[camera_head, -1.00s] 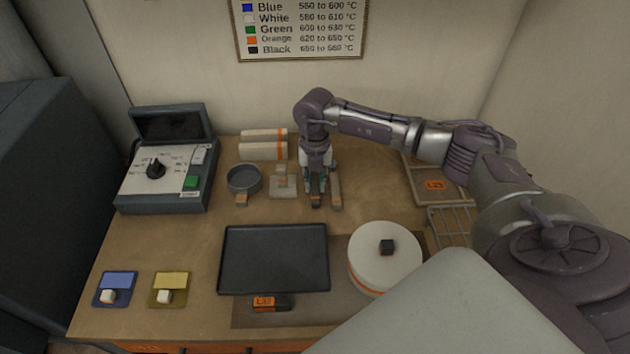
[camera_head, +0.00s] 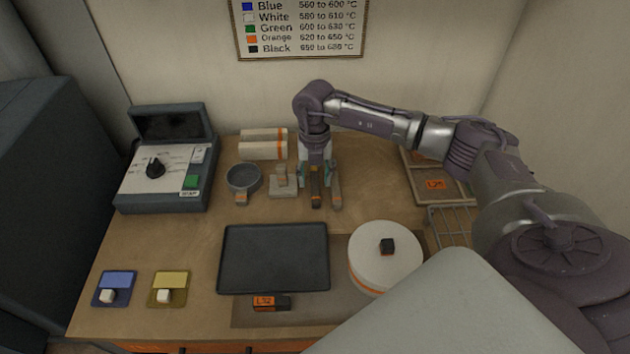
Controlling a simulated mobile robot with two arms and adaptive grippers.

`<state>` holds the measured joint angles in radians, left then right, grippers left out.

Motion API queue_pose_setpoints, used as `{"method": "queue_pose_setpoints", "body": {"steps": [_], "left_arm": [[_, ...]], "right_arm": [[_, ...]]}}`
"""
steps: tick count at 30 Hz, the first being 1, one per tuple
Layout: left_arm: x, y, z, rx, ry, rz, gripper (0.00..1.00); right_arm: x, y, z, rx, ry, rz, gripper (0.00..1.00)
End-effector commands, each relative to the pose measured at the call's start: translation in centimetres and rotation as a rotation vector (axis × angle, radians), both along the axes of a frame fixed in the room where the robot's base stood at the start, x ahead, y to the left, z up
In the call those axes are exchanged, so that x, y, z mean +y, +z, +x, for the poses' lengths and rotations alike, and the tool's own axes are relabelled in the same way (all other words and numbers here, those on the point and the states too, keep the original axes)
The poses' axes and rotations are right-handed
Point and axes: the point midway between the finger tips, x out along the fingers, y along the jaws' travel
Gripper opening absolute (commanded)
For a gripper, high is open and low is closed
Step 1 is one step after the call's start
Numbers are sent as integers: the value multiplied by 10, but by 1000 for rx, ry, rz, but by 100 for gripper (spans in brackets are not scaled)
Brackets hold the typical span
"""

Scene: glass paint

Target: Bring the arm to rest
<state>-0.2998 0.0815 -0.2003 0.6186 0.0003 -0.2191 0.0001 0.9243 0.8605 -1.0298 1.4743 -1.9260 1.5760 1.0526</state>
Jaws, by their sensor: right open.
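My right gripper (camera_head: 317,176) hangs pointing down at the back middle of the table (camera_head: 190,247), in front of the wall. Its jaws are open, and I see nothing held in them. My right arm reaches in from the right side. My left gripper is not in view.
A grey stand (camera_head: 284,183) and a round dish (camera_head: 243,178) are left of the gripper. A control box (camera_head: 165,190) stands at the back left. A black tray (camera_head: 273,258), a white round block (camera_head: 384,259) and a wire rack (camera_head: 449,227) lie nearer. The table's left middle is clear.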

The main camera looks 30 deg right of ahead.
Motion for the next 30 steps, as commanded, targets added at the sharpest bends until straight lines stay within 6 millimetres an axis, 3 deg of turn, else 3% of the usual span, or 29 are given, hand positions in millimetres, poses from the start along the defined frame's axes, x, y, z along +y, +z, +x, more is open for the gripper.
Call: {"method": "queue_pose_setpoints", "body": {"steps": [6,12,17,24,30], "left_arm": [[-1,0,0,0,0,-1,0],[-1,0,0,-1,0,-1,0],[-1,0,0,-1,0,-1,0],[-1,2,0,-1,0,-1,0],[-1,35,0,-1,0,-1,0]], "right_arm": [[-2,49,3,-5,-1,-1,51],[-3,85,5,-4,-1,-1,51],[-4,99,5,-1,-1,-1,51],[-4,104,4,-1,-1,-1,51],[-4,136,5,-1,-1,-1,51]]}}
